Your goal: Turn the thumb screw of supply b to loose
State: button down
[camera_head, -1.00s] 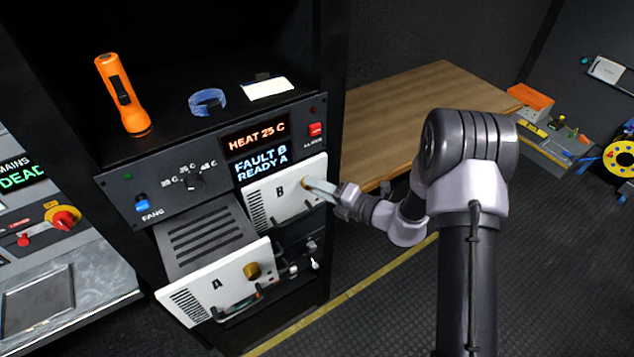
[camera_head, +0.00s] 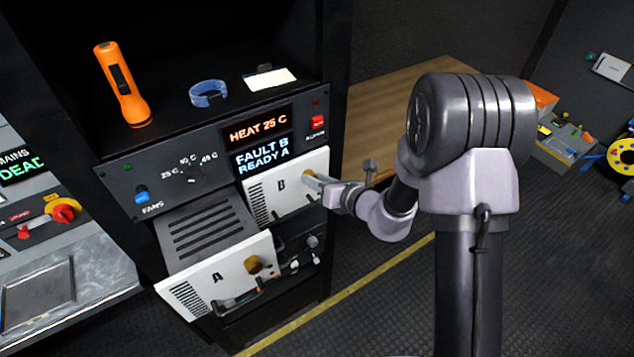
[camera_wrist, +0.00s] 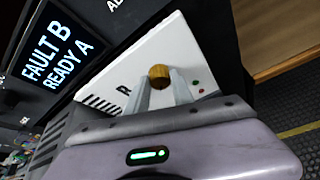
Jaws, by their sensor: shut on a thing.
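Supply B (camera_head: 287,186) is a white-fronted module in the rack, below the display that reads FAULT B, READY A. Its brass thumb screw (camera_wrist: 159,75) shows between my fingertips in the wrist view; in the head view it is mostly hidden by my gripper (camera_head: 314,179). My gripper (camera_wrist: 161,88) is shut on the thumb screw, one finger on each side. I cannot tell how far the screw is turned. Supply A (camera_head: 222,272), with its own brass screw (camera_head: 253,264), stands lower left and juts out of the rack.
A control panel (camera_head: 120,180) with a blue fan switch and a red switch spans the rack above. A wooden bench (camera_head: 385,110) stands behind my arm.

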jog(key=shift+n+h, duration=0.3)
jog(key=shift+n, duration=0.1)
dwell(0.3)
jog(key=c, duration=1.1)
grip_release()
jog(key=p+v, duration=0.8)
jog(key=v, duration=0.9)
jog(key=shift+s, duration=0.35)
jog(key=shift+w, duration=0.1)
